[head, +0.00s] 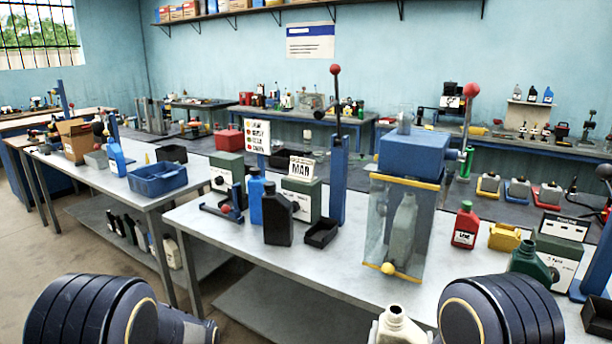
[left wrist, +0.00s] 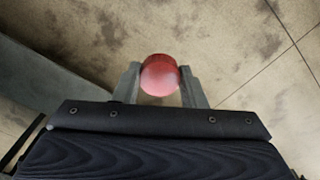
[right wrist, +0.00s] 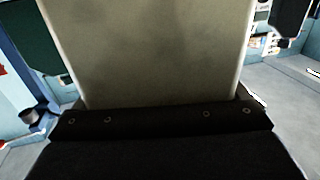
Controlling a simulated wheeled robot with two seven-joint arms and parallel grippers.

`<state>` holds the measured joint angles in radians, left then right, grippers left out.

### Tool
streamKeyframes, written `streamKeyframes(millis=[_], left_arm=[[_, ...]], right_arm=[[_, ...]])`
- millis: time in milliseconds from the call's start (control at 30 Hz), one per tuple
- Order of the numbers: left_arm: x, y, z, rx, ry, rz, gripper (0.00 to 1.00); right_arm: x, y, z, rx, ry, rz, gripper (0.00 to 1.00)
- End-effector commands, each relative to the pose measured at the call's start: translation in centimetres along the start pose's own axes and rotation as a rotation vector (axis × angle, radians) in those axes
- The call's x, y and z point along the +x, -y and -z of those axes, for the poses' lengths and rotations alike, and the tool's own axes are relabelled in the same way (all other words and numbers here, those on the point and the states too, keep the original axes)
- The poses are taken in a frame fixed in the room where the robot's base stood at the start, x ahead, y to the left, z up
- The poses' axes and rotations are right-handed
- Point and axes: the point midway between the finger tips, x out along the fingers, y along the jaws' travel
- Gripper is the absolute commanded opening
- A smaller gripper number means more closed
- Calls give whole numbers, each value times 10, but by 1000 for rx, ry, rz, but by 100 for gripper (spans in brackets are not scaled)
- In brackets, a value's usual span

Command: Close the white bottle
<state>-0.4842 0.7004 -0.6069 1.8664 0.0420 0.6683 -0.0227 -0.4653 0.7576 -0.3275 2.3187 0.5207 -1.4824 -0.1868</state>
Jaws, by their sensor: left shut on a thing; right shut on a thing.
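The white bottle (head: 397,328) shows at the bottom edge of the head view, upright, its neck open with no cap on it. In the right wrist view its broad pale side (right wrist: 150,50) fills the middle, and my right gripper (right wrist: 160,100) is shut on it, the fingers mostly hidden. My left gripper (left wrist: 160,85) is shut on a round red cap (left wrist: 160,76), held between the fingertips with bare floor behind it. The left fingers and the cap are out of the head view, so the cap is apart from the bottle's neck.
The grey workbench (head: 340,270) holds a blue press (head: 412,152) with a clear guard around a grey bottle. A red bottle (head: 466,225), a yellow can (head: 504,237), a dark green bottle (head: 528,258) and a black bottle (head: 277,215) stand there. The bench's front-left surface is clear.

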Motion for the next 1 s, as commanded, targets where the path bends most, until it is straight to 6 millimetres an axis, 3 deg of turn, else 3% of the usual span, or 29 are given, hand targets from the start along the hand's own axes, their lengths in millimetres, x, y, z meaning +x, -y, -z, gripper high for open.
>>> streamKeyframes(millis=[633, 767, 1000], left_arm=[[0, -1, 0, 14, 0, 0, 17], [0, -1, 0, 14, 0, 0, 17], [0, -1, 0, 14, 0, 0, 17]], right_arm=[[0, 4, -3, 0, -6, 20, 37], [-4, 17, -14, -2, -4, 76, 37], [-18, 59, -50, -2, -1, 276, 37]])
